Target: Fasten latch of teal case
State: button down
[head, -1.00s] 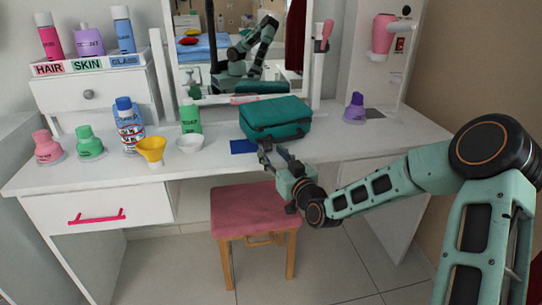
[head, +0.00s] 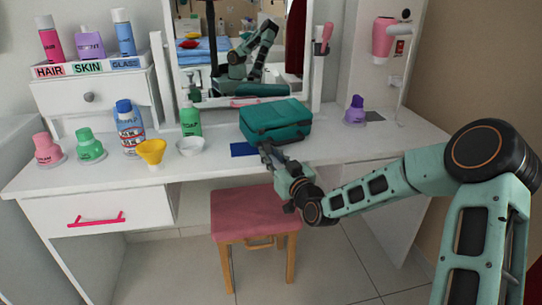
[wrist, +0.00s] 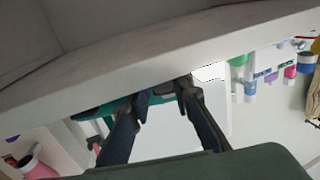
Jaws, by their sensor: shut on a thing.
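The teal case (head: 280,118) lies closed on the white vanity table, close to the front edge below the mirror. My gripper (head: 265,147) reaches up from the front to the lower front of the case. In the wrist view, my gripper (wrist: 158,92) has a finger on either side of a strip of the teal case (wrist: 163,97) at the table edge. It is shut on the front of the case. The latch cannot be made out behind the fingers, so I cannot tell its position.
A dark blue flat item (head: 243,149) lies left of my fingertips. A white bowl (head: 190,146), yellow funnel (head: 151,152) and green bottle (head: 190,118) stand further left. A purple bottle (head: 356,110) stands right. A pink stool (head: 256,212) is below the table edge.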

aim_at(267, 144)
jog(key=shift+r+g+h+p, duration=0.4)
jog(key=shift+r+p, duration=0.45)
jog(key=shift+p, duration=0.8)
jog(key=r+g+h+p, duration=0.1)
jog(key=g+p, duration=0.1)
jog(key=p, duration=0.2)
jog(key=shift+a+r, duration=0.1)
jog(key=shift+r, duration=0.25)
jog(key=g+p, duration=0.1)
jog(key=p, duration=0.1)
jog(key=r+g+h+p, duration=0.1)
jog(key=p, duration=0.1)
jog(key=w+r+g+p, duration=0.1)
jog(key=p, duration=0.2)
jog(key=shift+a+h, duration=0.25)
jog(key=shift+h, duration=0.15)
jog(key=p, duration=0.1)
jog(key=g+p, duration=0.1)
jog(key=g+h, duration=0.1)
jog(key=shift+w+a+r+p, duration=0.15)
jog(key=shift+w+r+p, duration=0.15)
jog(key=shift+p, duration=0.1)
jog(key=shift+f+g+p, duration=0.1)
jog(key=shift+g+p, duration=0.2)
jog(key=shift+w+h, duration=0.1)
jog(key=shift+h, duration=0.2)
jog(key=c, duration=1.7)
grip_release()
jog(key=shift+f, duration=0.1)
